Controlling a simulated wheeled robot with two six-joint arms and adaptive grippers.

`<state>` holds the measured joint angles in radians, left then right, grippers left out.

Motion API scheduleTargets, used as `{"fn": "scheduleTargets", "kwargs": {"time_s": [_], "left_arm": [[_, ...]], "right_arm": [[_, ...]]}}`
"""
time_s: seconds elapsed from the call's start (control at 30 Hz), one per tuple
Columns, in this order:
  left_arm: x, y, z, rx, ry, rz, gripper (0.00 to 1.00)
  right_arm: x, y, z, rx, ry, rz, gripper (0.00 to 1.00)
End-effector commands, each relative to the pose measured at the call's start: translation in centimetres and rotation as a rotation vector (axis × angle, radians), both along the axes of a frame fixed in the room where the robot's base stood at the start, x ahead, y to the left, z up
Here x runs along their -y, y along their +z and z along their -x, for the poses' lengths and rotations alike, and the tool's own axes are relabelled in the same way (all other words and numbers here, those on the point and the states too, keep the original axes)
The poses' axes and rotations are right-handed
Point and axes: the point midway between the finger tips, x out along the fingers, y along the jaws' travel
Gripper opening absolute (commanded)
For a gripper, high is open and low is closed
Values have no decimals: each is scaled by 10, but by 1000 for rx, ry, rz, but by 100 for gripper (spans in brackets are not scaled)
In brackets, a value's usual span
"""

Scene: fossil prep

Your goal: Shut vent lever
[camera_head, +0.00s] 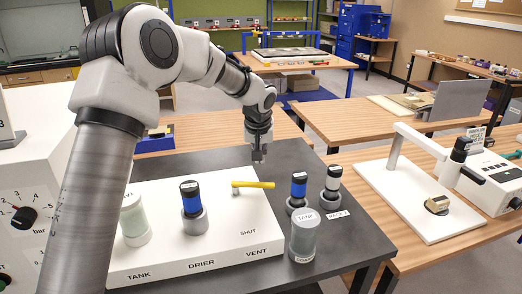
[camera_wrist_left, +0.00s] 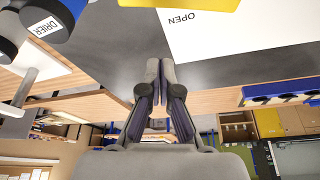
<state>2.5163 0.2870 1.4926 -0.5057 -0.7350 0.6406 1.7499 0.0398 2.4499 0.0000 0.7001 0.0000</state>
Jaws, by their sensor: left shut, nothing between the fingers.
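The vent lever (camera_head: 255,184) is a yellow bar on a white panel (camera_head: 225,257). It lies roughly crosswise in the head view, its pivot at its left end. The word SHUT is printed nearer me, above VENT. My left gripper (camera_head: 258,158) points down just beyond the lever, apart from it, over the panel's far side. Its fingers are together and empty. In the left wrist view the gripper (camera_wrist_left: 160,65) is shut, and part of the yellow lever (camera_wrist_left: 185,4) shows at the top edge near the word OPEN. My right gripper is not seen.
On the panel stand a blue-banded drier cylinder (camera_head: 193,208) and a pale tank cylinder (camera_head: 134,220). Right of the panel are a grey-green jar (camera_head: 304,238) and two capped cylinders, one blue-banded (camera_head: 298,190), one white-banded (camera_head: 332,184). The dark table (camera_head: 290,155) is clear behind the lever.

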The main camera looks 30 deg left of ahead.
Motion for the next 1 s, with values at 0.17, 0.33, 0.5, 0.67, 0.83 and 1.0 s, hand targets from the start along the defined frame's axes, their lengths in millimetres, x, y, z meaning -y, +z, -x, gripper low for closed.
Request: {"fn": "scheduleTargets", "kwargs": {"time_s": [0.17, 0.33, 0.5, 0.67, 0.83, 1.0], "left_arm": [[-6, -35, -11, -5, 0, -1, 0], [0, -50, -2, -2, -4, -1, 0], [9, -52, 15, 1, -3, -1, 0], [11, -54, 19, 2, -2, -1, 0], [11, -54, 18, 2, -1, 0, 0], [11, -54, 19, 2, -8, 0, 0]], "right_arm": [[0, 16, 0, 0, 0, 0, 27], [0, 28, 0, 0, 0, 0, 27], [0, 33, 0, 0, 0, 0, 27], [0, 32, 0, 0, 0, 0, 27], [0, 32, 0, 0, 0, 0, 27], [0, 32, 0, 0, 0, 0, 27]]}}
